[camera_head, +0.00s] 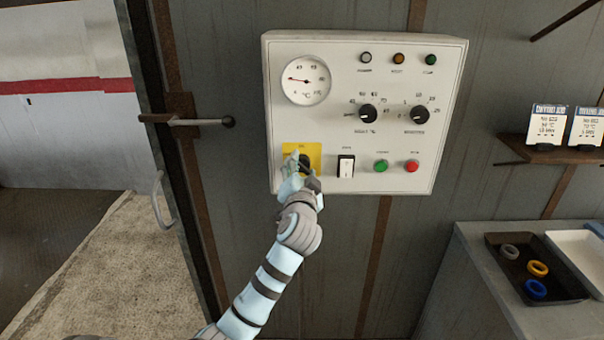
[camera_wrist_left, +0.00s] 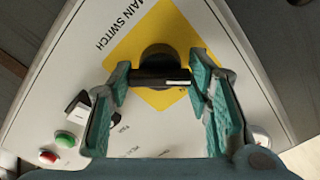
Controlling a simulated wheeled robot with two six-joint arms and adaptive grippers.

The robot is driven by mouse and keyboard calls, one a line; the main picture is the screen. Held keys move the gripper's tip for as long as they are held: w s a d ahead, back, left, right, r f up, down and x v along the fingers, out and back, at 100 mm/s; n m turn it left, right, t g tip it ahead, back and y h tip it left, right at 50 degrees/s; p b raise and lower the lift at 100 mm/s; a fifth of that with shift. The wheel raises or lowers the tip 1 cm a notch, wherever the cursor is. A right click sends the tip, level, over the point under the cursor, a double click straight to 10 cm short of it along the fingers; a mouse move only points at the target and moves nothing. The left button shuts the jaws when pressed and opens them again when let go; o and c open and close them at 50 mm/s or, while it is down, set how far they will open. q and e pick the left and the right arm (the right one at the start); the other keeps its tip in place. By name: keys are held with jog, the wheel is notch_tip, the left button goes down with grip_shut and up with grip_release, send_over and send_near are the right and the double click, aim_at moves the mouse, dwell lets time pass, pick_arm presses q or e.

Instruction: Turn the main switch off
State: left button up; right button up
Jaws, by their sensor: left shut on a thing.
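The main switch is a black rotary knob on a yellow plate (camera_head: 316,152) at the lower left of the white control panel (camera_head: 343,120). In the left wrist view the black knob (camera_wrist_left: 162,77) sits on the yellow plate (camera_wrist_left: 130,47) beside the words MAIN SWITCH. My left gripper (camera_head: 302,166) is at the knob, with its teal fingers (camera_wrist_left: 160,80) on either side of the knob's handle bar, shut on it. In the head view the gripper hides much of the knob. My right gripper is not in view.
A white rocker switch (camera_head: 346,167), a green button (camera_head: 381,166) and a red button (camera_head: 412,166) sit right of the knob. A gauge (camera_head: 306,80) and two dials are above. A door handle (camera_head: 201,122) juts out at left. A counter with a black tray (camera_head: 556,293) stands at right.

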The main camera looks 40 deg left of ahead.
pick_arm(q)
jog(key=n+b, duration=0.1)
jog(key=n, duration=0.1)
jog(key=n+b, duration=0.1)
jog(key=n, duration=0.2)
jog(key=shift+f+n, duration=0.2)
jog(key=shift+n, duration=0.1)
jog(key=shift+n+b, duration=0.85)
jog(key=shift+n, duration=0.65)
jog(key=shift+r, duration=0.1)
jog(key=o, duration=1.2)
jog(key=shift+d, duration=0.1)
jog(key=v, duration=1.2)
jog(key=shift+r, duration=0.1)
